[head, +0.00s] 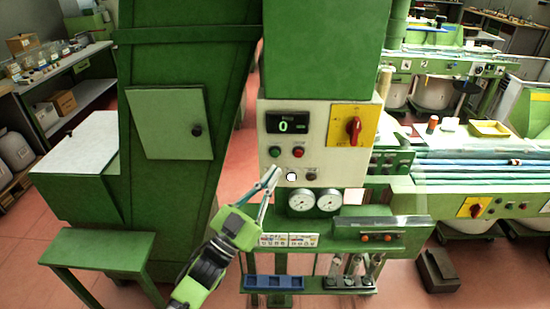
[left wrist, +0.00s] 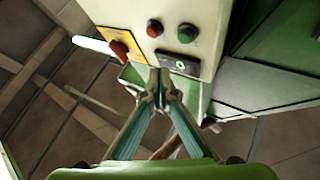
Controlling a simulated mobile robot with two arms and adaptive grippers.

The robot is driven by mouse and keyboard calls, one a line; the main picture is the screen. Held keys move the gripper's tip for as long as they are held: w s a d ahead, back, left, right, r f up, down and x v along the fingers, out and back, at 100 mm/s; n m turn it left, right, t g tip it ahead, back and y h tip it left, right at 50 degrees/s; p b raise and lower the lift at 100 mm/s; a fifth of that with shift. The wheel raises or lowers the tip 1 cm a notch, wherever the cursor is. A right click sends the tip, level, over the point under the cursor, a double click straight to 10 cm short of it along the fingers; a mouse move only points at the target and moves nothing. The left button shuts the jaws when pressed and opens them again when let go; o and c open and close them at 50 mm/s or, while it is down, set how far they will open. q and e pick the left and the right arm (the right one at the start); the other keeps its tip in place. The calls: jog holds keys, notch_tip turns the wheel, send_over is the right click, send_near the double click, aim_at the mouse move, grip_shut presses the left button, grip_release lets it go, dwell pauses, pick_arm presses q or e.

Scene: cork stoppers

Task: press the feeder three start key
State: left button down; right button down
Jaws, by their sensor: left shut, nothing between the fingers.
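The pale control panel (head: 330,168) has a green button (head: 275,151), a red button (head: 298,152), a white round button (head: 291,176) and a dark button (head: 311,176). Their labels are too small to read, so I cannot tell which is the feeder three start key. My left gripper (head: 275,174) is shut and empty, its fingertips in front of the panel's lower left, left of the white button. Whether it touches is unclear. The left wrist view shows the green button (left wrist: 187,33) and red button (left wrist: 154,28) beyond the fingertips (left wrist: 159,76). My right gripper is not in view.
A display reading 0 (head: 286,122) and a red rotary switch on a yellow plate (head: 353,128) are on the panel. Two gauges (head: 315,201) sit below it. A green ledge with a blue tray (head: 273,283) lies lower. A green cabinet (head: 170,60) stands left.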

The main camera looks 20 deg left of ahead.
aim_at(275, 154)
pick_arm(q)
jog(key=shift+w+a+b, duration=0.2)
jog(key=shift+w, duration=0.45)
jog(key=shift+w+a+b, duration=0.2)
jog(key=shift+w, duration=0.5)
jog(key=shift+w+a+b, duration=0.2)
jog(key=shift+w, duration=0.45)
jog(key=shift+w+a, duration=0.1)
jog(key=shift+w, duration=0.3)
jog(key=shift+w+a+b, duration=0.1)
jog(key=shift+w+b, duration=0.3)
dwell(0.5)
jog(key=shift+s, duration=0.1)
jog(key=shift+s+d+p, duration=0.25)
jog(key=shift+s+p, duration=0.15)
jog(key=shift+s, duration=0.35)
